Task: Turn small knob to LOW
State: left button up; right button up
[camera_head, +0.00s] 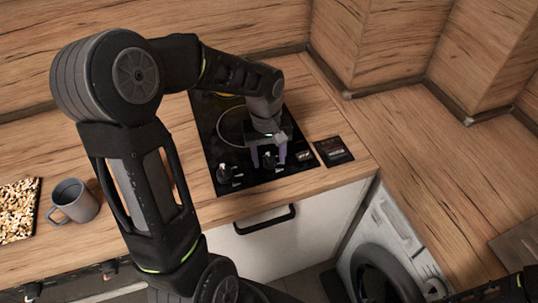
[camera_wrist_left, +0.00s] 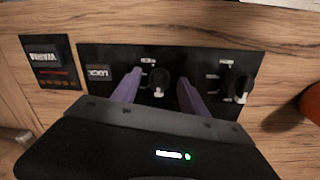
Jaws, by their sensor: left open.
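The black hob (camera_head: 205,120) is set in the wooden worktop and has two black knobs at its front. One knob (camera_head: 268,161) is on the right in the head view; in the wrist view it (camera_wrist_left: 158,78) stands between my fingers, its white mark toward me. The other knob (camera_head: 224,172) is on the left in the head view, and on the right in the wrist view (camera_wrist_left: 238,85). Which one is small is hard to tell. My left gripper (camera_head: 268,157) is open, its purple fingers on either side of the first knob, contact unclear.
A dark labelled panel (camera_head: 334,151) lies right of the hob. A grey mug (camera_head: 74,201) and a speckled board (camera_head: 18,210) are at the left. Below are a white drawer with a dark handle (camera_head: 264,219) and a washing machine (camera_head: 385,235). The right worktop is largely clear.

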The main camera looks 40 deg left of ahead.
pick_arm(q)
grip_shut()
dwell(0.4)
jog(key=shift+m, duration=0.5)
jog(key=m, duration=0.3)
jog(key=shift+m+b, duration=0.3)
jog(key=shift+b, duration=0.1)
jog(key=m, duration=0.5)
jog(key=shift+a, duration=0.1)
dwell(0.3)
grip_release()
jog(key=shift+r+b, duration=0.15)
jog(key=shift+b, duration=0.15)
